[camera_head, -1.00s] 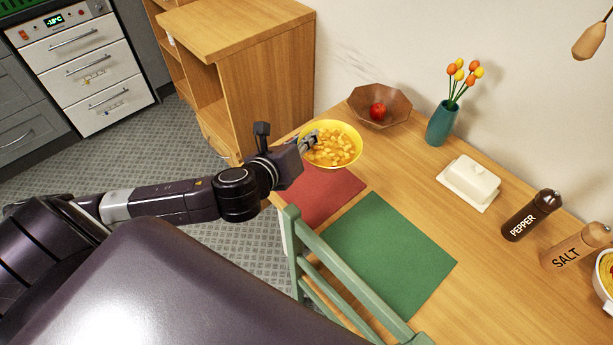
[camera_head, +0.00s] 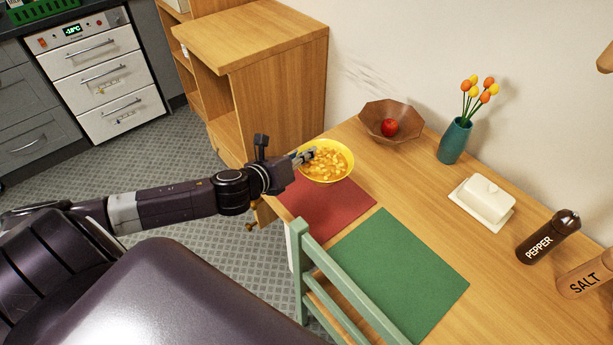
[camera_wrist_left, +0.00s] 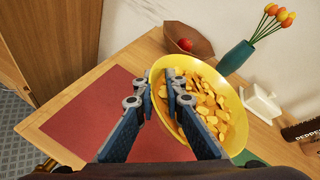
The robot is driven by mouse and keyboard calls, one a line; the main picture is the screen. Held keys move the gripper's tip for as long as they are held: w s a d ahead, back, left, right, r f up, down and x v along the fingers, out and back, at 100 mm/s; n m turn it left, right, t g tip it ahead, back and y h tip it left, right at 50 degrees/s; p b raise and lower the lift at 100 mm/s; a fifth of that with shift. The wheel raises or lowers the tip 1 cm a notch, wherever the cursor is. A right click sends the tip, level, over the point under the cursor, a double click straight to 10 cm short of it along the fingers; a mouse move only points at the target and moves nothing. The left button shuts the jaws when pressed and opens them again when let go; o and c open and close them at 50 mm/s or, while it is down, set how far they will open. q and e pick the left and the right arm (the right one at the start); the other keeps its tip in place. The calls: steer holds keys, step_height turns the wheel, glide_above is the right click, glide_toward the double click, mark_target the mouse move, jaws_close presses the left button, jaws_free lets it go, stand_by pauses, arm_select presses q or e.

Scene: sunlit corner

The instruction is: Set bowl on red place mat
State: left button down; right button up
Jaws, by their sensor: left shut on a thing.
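My left gripper (camera_head: 304,156) is shut on the rim of a yellow bowl (camera_head: 327,180) filled with orange-yellow pieces. In the left wrist view, the fingers (camera_wrist_left: 158,80) straddle the left side of the bowl's rim (camera_wrist_left: 239,122). The red place mat (camera_head: 330,209) lies flat at the left end of the wooden table. In the head view, the bowl overlaps the mat's far edge. In the left wrist view, the mat (camera_wrist_left: 88,120) shows left of and below the bowl. I cannot tell whether the bowl touches the table. My right gripper is not in view.
A green place mat (camera_head: 400,270) lies beside the red one, with a green chair (camera_head: 304,270) at the near edge. A brown bowl (camera_head: 375,118) with a red apple, a teal vase (camera_head: 455,142) and a butter dish (camera_head: 484,199) stand at the back. A wooden cabinet (camera_head: 285,85) stands behind the table's left end.

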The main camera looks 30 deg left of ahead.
arm_select(q)
step_height(320, 180, down, 4)
steer(key=shift+f, duration=0.15)
step_height(320, 180, down, 4)
steer(key=shift+f+b, duration=0.1)
steer(key=shift+b, duration=0.45)
steer(key=c, duration=2)
jaws_free()
steer(key=shift+s, duration=0.5)
steer(key=v, duration=1.1)
steer(key=shift+r, duration=0.2)
